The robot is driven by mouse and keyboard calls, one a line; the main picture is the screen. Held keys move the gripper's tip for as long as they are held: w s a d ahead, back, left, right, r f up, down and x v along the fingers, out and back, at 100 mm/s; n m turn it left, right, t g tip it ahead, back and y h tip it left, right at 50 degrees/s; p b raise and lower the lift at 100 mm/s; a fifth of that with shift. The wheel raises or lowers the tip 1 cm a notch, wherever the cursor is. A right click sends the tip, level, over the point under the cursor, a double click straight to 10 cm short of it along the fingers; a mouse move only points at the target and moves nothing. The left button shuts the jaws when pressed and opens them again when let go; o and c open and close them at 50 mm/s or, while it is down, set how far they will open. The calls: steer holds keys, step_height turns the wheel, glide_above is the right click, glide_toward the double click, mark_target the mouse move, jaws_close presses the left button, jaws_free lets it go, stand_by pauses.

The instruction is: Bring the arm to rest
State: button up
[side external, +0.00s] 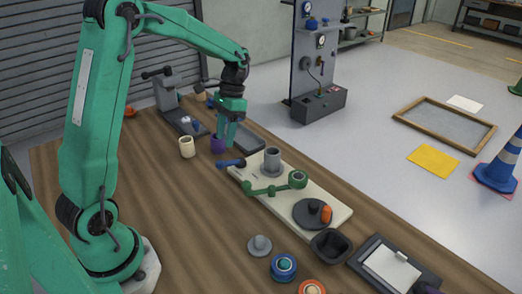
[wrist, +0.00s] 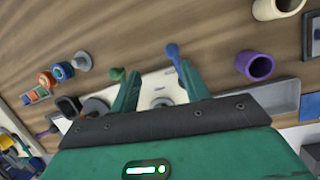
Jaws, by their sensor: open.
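My gripper (side external: 228,137) is open and points down over the wooden bench, just behind the purple cup in the side external view. Its two green fingers also show in the wrist view (wrist: 160,75), with nothing held between them. The purple cup (side external: 217,146) stands on the bench; in the wrist view it (wrist: 254,66) lies right of the fingers, apart from them. A cream cup (side external: 187,148) stands left of it. The fingers hide part of this plate in the wrist view.
The plate bears a grey cylinder (side external: 272,160), a green linkage (side external: 268,189) and a black disc (side external: 309,213). Rollers (side external: 284,267), a black bowl (side external: 331,244) and a clipboard (side external: 391,268) lie at the front. A grey stand (side external: 165,92) is behind. Bare wood lies left of the plate.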

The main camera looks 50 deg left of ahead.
steer(key=s+d+r+n+t, duration=0.1)
steer(key=s+d+r+t, duration=0.3)
steer(key=s+d+r, duration=0.1)
steer(key=s+d+r+n+t+y, duration=0.1)
steer(key=s+d+r+t, duration=0.4)
steer(key=s, duration=0.5)
steer(key=shift+s+d+r, duration=0.15)
steer(key=shift+d+r, duration=0.15)
steer(key=shift+d, duration=0.6)
